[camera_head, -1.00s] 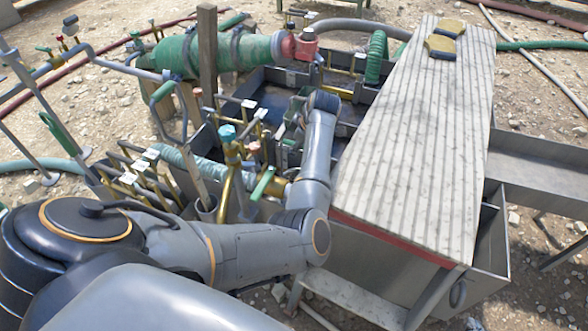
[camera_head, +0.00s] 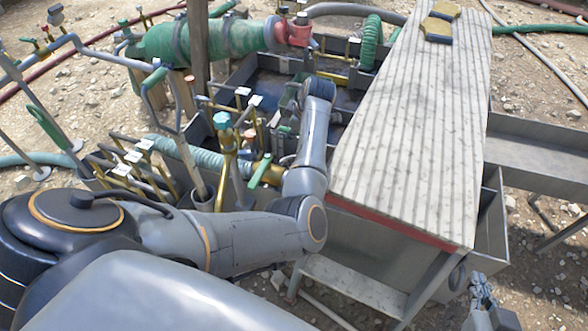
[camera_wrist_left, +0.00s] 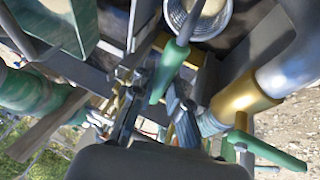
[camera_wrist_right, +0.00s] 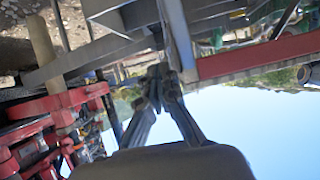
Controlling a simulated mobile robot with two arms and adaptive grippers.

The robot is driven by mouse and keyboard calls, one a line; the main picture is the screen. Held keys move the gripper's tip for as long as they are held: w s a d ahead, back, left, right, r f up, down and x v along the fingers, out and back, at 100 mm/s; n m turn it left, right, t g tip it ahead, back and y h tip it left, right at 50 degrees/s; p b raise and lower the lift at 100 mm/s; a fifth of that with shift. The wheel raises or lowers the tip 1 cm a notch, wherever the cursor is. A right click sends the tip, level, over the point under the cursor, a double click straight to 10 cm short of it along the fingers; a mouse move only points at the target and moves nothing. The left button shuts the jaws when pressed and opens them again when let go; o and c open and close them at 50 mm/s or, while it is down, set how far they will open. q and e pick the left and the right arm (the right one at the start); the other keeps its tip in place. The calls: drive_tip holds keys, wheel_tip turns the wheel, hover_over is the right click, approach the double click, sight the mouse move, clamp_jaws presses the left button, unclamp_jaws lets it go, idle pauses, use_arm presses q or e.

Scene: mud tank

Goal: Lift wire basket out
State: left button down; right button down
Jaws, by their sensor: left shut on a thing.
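My left arm reaches over the mud tank (camera_head: 237,76). My left gripper (camera_head: 285,122) is down inside the tank, mostly hidden by my wrist in the head view. A green lever (camera_wrist_left: 168,72) shows between and beyond the fingertips. I cannot pick out the wire basket clearly in any view. My right gripper (camera_head: 485,305) is at the lower right, low beside the tank structure. In the right wrist view its fingertips (camera_wrist_right: 161,82) meet, with nothing seen between them.
A ribbed grey deck (camera_head: 415,130) covers the tank's right side, with yellow-black pads (camera_head: 439,27) on its far end. Valves and brass pipes (camera_head: 225,150) crowd my left forearm. A green cylinder (camera_head: 205,42) lies behind. A metal trough (camera_head: 535,165) extends right.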

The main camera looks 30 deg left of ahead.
use_arm(q)
drive_tip(key=shift+r, duration=0.2)
use_arm(e)
drive_tip(key=shift+f, duration=0.1)
